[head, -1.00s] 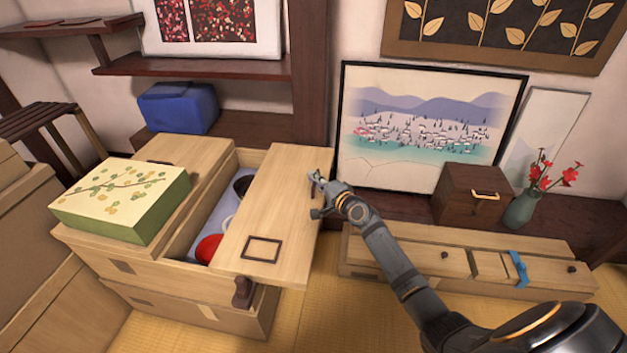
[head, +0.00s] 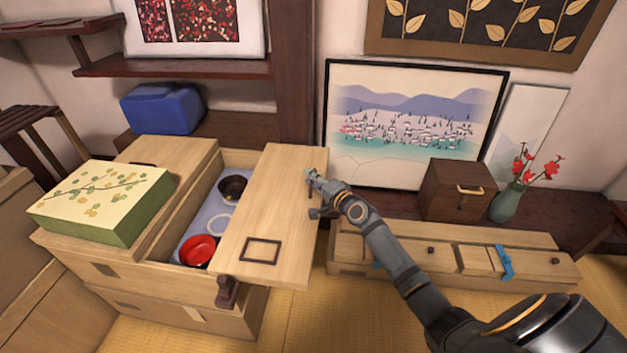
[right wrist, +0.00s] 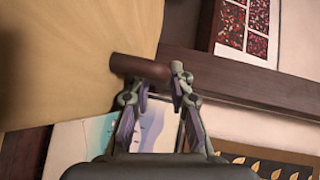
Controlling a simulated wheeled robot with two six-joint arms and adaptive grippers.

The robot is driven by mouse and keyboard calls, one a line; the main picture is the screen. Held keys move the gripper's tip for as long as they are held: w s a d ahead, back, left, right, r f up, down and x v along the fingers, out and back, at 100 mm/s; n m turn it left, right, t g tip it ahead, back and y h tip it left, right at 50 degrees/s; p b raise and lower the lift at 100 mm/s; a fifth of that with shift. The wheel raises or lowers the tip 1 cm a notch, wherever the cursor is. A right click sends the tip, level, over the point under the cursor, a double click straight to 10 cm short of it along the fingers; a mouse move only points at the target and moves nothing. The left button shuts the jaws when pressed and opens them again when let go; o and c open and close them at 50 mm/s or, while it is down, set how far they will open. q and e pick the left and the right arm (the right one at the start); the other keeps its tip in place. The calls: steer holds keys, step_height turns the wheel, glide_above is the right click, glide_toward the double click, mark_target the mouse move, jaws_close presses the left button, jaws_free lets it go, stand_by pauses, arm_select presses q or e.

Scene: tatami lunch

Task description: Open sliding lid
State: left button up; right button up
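The sliding lid (head: 290,195) is a pale wooden board with a dark square frame mark, overhanging the right side of the wooden box (head: 165,250). A gap left of the lid shows a red bowl (head: 197,250), a dark bowl (head: 232,188) and a white ring (head: 217,226) on a pale lining. My right gripper (head: 312,194) is at the lid's right edge. In the right wrist view its fingers (right wrist: 158,82) are spread apart, by a short dark brown bar (right wrist: 140,67). One fingertip is close to the bar's end; contact is unclear. My left gripper is out of view.
A green-sided patterned box (head: 105,200) sits on the box's left part. A long low wooden chest (head: 400,255) stands to the right. A framed landscape (head: 410,125), brown box (head: 457,190) and flower vase (head: 507,202) are behind. Tatami (head: 350,315) is clear in front.

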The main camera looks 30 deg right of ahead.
steer(key=f+v, duration=0.1)
steer(key=v, duration=0.6)
steer(key=shift+s+r, duration=0.25)
steer(key=shift+r, duration=0.25)
